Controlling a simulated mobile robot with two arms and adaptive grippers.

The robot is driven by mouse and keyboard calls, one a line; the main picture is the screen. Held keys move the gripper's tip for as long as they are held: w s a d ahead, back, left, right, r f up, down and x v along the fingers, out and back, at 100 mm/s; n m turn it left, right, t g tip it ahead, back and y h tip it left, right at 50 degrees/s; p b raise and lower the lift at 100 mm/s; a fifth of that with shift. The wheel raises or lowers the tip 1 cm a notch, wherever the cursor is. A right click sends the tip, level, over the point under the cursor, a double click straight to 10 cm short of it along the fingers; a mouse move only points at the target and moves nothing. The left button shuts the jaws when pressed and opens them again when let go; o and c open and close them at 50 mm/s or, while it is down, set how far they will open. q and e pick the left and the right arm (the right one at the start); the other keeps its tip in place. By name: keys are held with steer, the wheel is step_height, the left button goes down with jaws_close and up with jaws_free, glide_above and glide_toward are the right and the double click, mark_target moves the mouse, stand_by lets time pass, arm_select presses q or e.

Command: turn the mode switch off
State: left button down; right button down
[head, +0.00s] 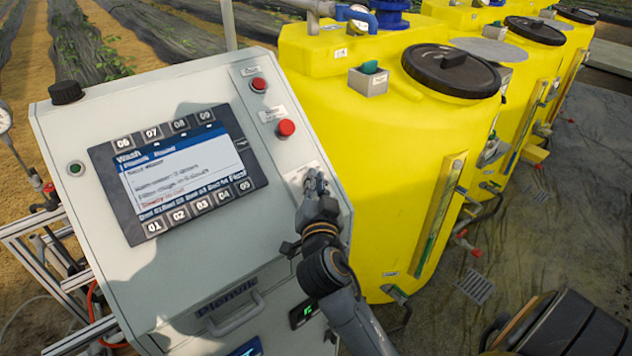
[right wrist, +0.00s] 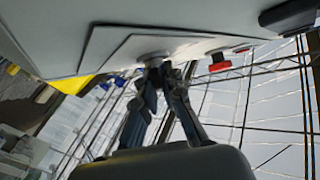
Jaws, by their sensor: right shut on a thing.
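The grey control cabinet (head: 200,262) fills the left half of the head view, with a lit screen (head: 180,165) on its sloped face. My right gripper (head: 314,182) is at the right side of that face, below two red buttons. In the right wrist view its fingers (right wrist: 165,72) are closed on the mode switch, whose round grey base (right wrist: 153,57) shows on a plate. The switch's handle is hidden between the fingers, so I cannot tell its position. My left gripper is not in view.
An upper red button (head: 258,84) and a lower red button (head: 286,128) sit above the gripper. A black knob (head: 66,92) is on the cabinet's top left corner. Large yellow tanks (head: 370,160) stand close on the right. A handle (head: 235,312) is on the cabinet front.

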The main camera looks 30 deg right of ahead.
steer(key=n+t+y+b, duration=0.1)
steer(key=n, duration=0.1)
steer(key=shift+f+n+t+y, duration=0.1)
steer(key=shift+n+t+y, duration=0.2)
steer(key=shift+y, duration=0.1)
steer(key=n+t+y, duration=0.1)
steer(key=n+y, duration=0.2)
steer(key=shift+n+t, duration=0.4)
steer(key=n+y, duration=0.5)
steer(key=n+y+p, duration=0.1)
steer(key=n+y, duration=0.2)
steer(key=shift+r, duration=0.25)
steer(key=n+g+y, duration=0.1)
steer(key=n+y, duration=0.3)
steer(key=n, duration=0.1)
steer(key=shift+y, duration=0.4)
steer(key=shift+f+n+g+y, duration=0.1)
steer(key=shift+n+g+y, duration=0.85)
steer(key=shift+n, duration=0.5)
steer(key=shift+n+g+y, duration=0.75)
steer(key=shift+n+g, duration=0.3)
steer(key=shift+n, duration=0.4)
steer(key=shift+a+n+g, duration=0.1)
steer(key=shift+n+g, duration=0.2)
steer(key=c, duration=1.7)
jaws_free()
steer(key=shift+o, duration=1.2)
steer(key=shift+w+a+f, duration=0.1)
steer(key=shift+w+a, duration=0.05)
steer(key=shift+w, duration=0.05)
